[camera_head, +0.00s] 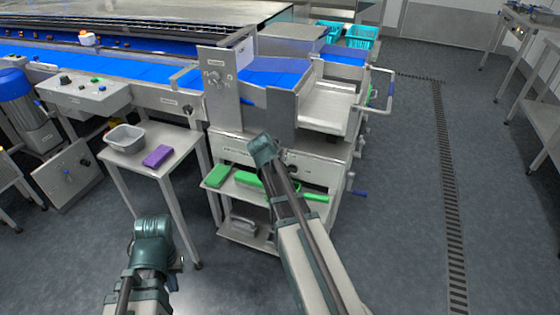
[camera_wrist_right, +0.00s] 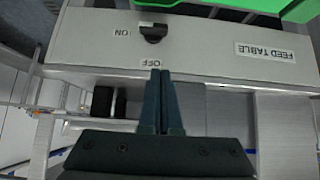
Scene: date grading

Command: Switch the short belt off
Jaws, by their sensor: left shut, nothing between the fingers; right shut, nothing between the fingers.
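In the right wrist view a black rotary switch (camera_wrist_right: 152,33) sits on a pale panel (camera_wrist_right: 205,62), between upside-down ON and OFF labels; I cannot tell its setting for sure. The panel carries a FEED TABLE label (camera_wrist_right: 265,51). My right gripper (camera_wrist_right: 160,73) is shut and empty, its tips by the OFF label, apart from the switch in the picture. In the head view my right wrist hides that part of the machine front. A short blue belt (camera_head: 268,72) lies above it. My left gripper (camera_head: 152,228) is shut and empty, low at the left.
A small table (camera_head: 180,145) with a grey tub (camera_head: 125,139) and a purple block (camera_head: 157,156) stands left of the machine. A control box (camera_head: 84,96) sits behind it. Green items lie on the machine's shelf (camera_head: 245,196).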

